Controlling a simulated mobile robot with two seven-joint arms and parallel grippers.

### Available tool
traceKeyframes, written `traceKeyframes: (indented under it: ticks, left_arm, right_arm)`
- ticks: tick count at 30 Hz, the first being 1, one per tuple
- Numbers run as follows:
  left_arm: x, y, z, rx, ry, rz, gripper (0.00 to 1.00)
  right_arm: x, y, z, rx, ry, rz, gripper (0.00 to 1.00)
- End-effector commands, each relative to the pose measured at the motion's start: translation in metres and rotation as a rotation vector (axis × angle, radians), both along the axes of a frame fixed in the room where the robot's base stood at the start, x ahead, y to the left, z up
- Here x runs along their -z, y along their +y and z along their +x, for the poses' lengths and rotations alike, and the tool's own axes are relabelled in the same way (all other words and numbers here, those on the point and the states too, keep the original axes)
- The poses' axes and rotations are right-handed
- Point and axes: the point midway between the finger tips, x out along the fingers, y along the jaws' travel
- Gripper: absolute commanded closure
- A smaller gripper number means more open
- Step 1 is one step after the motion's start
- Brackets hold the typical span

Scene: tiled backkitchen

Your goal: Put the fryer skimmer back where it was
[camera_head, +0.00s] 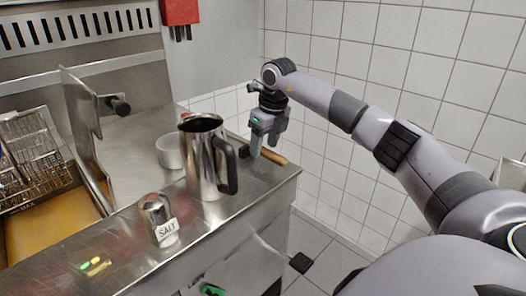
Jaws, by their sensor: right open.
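My right gripper (263,146) reaches down over the far right end of the steel counter. It is open, with its fingers just above or beside a wooden handle (275,157) lying there. The handle may belong to the fryer skimmer, but no skimmer head can be made out, and the gripper and the steel jug hide part of that area. I cannot tell whether the fingers touch the handle. My left gripper is not in view.
A tall steel jug (201,160) with a black handle stands left of the gripper. A salt shaker (160,218) and a pale bowl (169,151) are nearby. Fryer baskets (33,150) are at left. A tiled wall (345,60) stands behind my arm. The counter's front left is mostly clear.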

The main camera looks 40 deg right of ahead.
Motion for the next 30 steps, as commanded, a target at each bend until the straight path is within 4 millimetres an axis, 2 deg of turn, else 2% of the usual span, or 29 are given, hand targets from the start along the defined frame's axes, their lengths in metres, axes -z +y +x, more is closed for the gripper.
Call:
traceKeyframes:
  ticks: [1,6,12,17,30]
  left_arm:
    - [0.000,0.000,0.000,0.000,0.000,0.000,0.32]
    - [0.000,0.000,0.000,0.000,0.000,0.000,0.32]
    - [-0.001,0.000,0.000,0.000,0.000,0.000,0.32]
    - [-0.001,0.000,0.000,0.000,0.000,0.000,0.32]
    - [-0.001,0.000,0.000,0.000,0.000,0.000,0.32]
  right_arm:
    - [-0.014,-0.001,-0.002,0.001,-0.006,0.000,0.43]
    - [-0.050,-0.001,-0.010,0.001,-0.006,0.001,0.43]
    - [-0.079,-0.001,-0.017,0.001,-0.003,0.001,0.43]
    - [-0.087,-0.002,-0.019,0.001,-0.002,0.001,0.43]
    - [-0.087,-0.002,-0.019,0.001,0.000,0.001,0.43]
